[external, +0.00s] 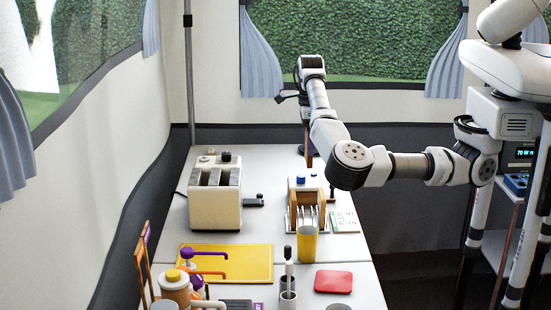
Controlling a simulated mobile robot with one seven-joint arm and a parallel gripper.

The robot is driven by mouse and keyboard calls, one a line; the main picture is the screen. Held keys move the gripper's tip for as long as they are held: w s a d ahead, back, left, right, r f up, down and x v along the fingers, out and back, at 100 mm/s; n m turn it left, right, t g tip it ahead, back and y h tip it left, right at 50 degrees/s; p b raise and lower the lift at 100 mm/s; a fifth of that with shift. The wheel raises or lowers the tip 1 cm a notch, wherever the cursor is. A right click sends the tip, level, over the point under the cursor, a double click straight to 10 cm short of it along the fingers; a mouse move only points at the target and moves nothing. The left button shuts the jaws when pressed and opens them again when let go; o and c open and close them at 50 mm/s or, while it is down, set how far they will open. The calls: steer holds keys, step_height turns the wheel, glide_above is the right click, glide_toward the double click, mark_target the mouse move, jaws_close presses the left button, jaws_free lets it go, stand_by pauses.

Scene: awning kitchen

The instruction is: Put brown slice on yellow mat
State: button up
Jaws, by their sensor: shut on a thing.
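My gripper (308,126) points down behind my forearm at the back of the counter, and its fingers are mostly hidden. It is shut on a narrow brown thing (309,151), which hangs below it and looks like the brown slice seen edge-on. The yellow mat (256,263) lies flat on the counter at the front left, well away from my gripper. Purple and orange objects at its front cover part of it.
A cream toaster (214,196) stands behind the mat. A wooden rack (307,195) and a yellow cup (307,245) stand right of it. A red pad (333,282) and dark-topped holders (288,285) are at the front. A green-white card (344,221) lies at the right edge.

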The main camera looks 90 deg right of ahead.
steer(key=shift+r, duration=0.35)
steer(key=w+a+b, duration=0.2)
steer(key=w+a, duration=0.5)
steer(key=a, duration=0.3)
steer(key=w+a+b, duration=0.1)
steer(key=w+a, duration=0.6)
steer(key=a, duration=0.3)
steer(key=shift+w+a+f+p, duration=0.15)
steer(key=shift+f+p, duration=0.25)
steer(key=shift+f, duration=2.9)
steer(key=shift+a+f+p, duration=0.2)
steer(key=shift+f+p, duration=0.2)
steer(key=shift+f, duration=2.95)
steer(key=shift+w+a+f+p, duration=0.15)
steer(key=shift+f+p, duration=0.25)
steer(key=shift+f, duration=2.9)
steer(key=shift+s+f, duration=0.1)
steer(key=shift+f, duration=0.05)
steer(key=o, duration=0.6)
steer(key=shift+o, duration=0.2)
